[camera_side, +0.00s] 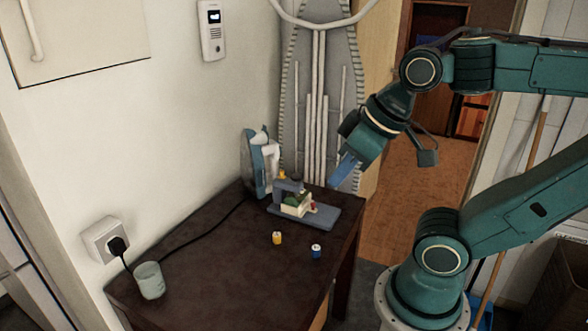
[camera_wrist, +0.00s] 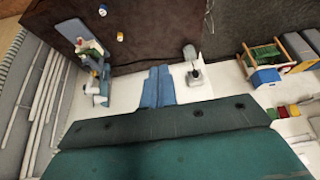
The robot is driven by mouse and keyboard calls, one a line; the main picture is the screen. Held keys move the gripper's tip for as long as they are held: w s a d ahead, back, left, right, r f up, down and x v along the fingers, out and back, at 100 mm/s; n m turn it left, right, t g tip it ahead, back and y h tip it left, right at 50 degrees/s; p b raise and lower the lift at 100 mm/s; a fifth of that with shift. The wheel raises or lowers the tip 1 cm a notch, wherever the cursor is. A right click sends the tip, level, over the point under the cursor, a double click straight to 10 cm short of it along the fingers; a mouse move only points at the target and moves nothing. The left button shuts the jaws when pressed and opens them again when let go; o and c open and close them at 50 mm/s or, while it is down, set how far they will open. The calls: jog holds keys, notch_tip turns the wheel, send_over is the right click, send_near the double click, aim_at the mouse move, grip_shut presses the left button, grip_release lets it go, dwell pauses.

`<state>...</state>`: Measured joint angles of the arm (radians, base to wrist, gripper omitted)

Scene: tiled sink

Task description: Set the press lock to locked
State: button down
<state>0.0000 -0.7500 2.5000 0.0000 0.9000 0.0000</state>
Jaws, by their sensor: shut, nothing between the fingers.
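The press (camera_side: 292,197) stands on a blue-grey base plate (camera_side: 325,216) at the back right of the dark table. It has a grey-blue upper part, a cream block and a small yellow part (camera_side: 282,175) on top. The press also shows in the wrist view (camera_wrist: 84,38), at upper left. I cannot tell which part is the lock or how it is set. My gripper (camera_side: 336,182), with blue fingers, is shut and empty in the air, up and to the right of the press in the side view. Its fingers show together in the wrist view (camera_wrist: 159,72).
A clothes iron (camera_side: 260,163) stands behind the press. Two small spools, yellow (camera_side: 277,238) and blue (camera_side: 316,251), stand in front of it. A pale cup (camera_side: 149,280) stands near the table's left end, and a black cord (camera_side: 200,232) crosses the table. The table's front middle is clear.

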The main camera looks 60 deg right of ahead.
jog(key=c, duration=1.5)
grip_release()
jog(key=shift+w, duration=0.1)
jog(key=shift+o, duration=0.6)
jog(key=shift+w+d+r, duration=0.1)
jog(key=shift+w+r, duration=0.05)
jog(key=shift+w, duration=0.05)
jog(key=w+d+m+g+h, duration=0.1)
jog(key=w+d, duration=0.6)
jog(key=w, duration=0.2)
jog(key=w+d+m, duration=0.1)
jog(key=w+d, duration=0.5)
jog(key=w, duration=0.4)
jog(key=w+d+f, duration=0.2)
jog(key=d+f, duration=0.2)
jog(key=d, duration=0.3)
jog(key=w+d+f+m, duration=0.1)
jog(key=w+d+f, duration=0.1)
jog(key=d+f, duration=0.3)
jog(key=w+d+f, duration=0.3)
jog(key=d+f, duration=0.2)
jog(key=d, duration=0.6)
jog(key=shift+m, duration=0.3)
jog(key=shift+w+f, duration=0.15)
